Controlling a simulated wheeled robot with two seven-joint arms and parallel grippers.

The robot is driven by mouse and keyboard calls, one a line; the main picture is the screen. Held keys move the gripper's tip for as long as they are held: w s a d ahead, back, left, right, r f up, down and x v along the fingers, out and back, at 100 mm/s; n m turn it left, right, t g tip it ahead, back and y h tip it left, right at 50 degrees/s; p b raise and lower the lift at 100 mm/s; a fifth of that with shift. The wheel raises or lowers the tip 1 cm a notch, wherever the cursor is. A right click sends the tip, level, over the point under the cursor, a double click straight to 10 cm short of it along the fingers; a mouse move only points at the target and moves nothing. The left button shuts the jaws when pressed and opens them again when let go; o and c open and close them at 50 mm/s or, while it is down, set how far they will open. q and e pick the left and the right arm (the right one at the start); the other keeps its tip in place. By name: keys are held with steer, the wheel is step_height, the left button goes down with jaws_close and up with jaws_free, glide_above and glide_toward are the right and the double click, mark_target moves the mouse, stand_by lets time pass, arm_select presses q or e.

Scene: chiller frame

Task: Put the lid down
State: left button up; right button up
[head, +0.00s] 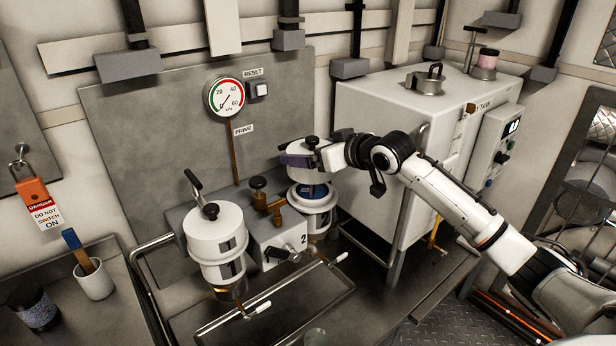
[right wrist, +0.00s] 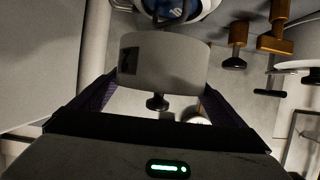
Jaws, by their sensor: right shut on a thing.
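My right gripper (head: 300,159) is shut on the lid (head: 310,146), a short white cylinder with a black knob. It holds the lid above the open right-hand filter housing (head: 317,226), which has a white rim and something blue inside. A gap shows between lid and housing. In the right wrist view the lid (right wrist: 165,62) sits between the two dark fingers of the gripper (right wrist: 160,85). Its black knob points toward the palm, and the blue-topped contents (right wrist: 172,9) show beyond it. My left gripper is not in view.
A second white housing (head: 214,247), closed with a lid and handle, stands to the left. Brass valves (head: 262,200) sit between them. A large white tank (head: 385,130) stands close on the right. A drip tray (head: 240,318) with rails lies in front. A cup (head: 95,281) holds a brush.

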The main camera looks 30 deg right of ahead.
mark_target(313, 177)
step_height(313, 177, down, 2)
steer(key=shift+s, duration=0.15)
steer(key=shift+f, duration=2.45)
steer(key=o, duration=0.8)
steer(key=shift+o, duration=0.2)
